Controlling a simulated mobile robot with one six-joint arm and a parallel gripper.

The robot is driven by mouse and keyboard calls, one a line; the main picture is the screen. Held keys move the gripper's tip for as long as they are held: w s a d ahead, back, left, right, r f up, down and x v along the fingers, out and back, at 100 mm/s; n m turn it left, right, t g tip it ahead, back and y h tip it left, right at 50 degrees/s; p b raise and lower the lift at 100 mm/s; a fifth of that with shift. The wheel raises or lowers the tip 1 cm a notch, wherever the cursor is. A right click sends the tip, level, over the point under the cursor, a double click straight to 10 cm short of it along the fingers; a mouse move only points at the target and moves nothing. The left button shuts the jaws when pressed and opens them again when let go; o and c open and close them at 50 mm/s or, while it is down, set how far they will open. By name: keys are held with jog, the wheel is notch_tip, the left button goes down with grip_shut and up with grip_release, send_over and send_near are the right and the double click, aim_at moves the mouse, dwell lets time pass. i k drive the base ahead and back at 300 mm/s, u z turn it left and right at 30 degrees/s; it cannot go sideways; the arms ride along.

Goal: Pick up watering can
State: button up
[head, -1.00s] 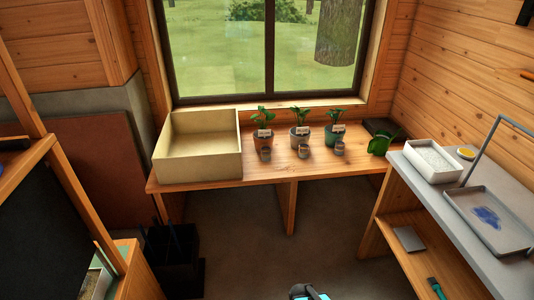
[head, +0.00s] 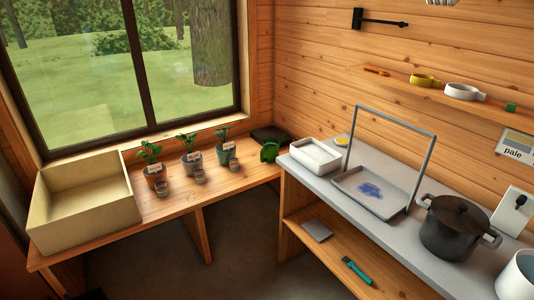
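A small green watering can (head: 270,151) stands at the right end of the wooden bench under the window. It is small in the view, so its spout and handle are hard to make out. It sits beside the corner where the bench meets the grey counter, in front of a dark flat box (head: 268,134). My gripper is not in view, and nothing is seen touching the can.
Three potted plants (head: 191,160) with small cups line the wooden bench (head: 215,190), left of the can. A large tan box (head: 85,215) fills its left end. The grey counter (head: 350,212) holds a white tray (head: 315,155), a framed tray and a dark pot (head: 455,230).

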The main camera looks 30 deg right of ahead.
aim_at(269, 151)
jog(key=u, duration=0.4)
jog(key=i, duration=1.45)
jog(key=z, duration=0.6)
jog(key=i, duration=0.7)
jog(key=z, duration=0.35)
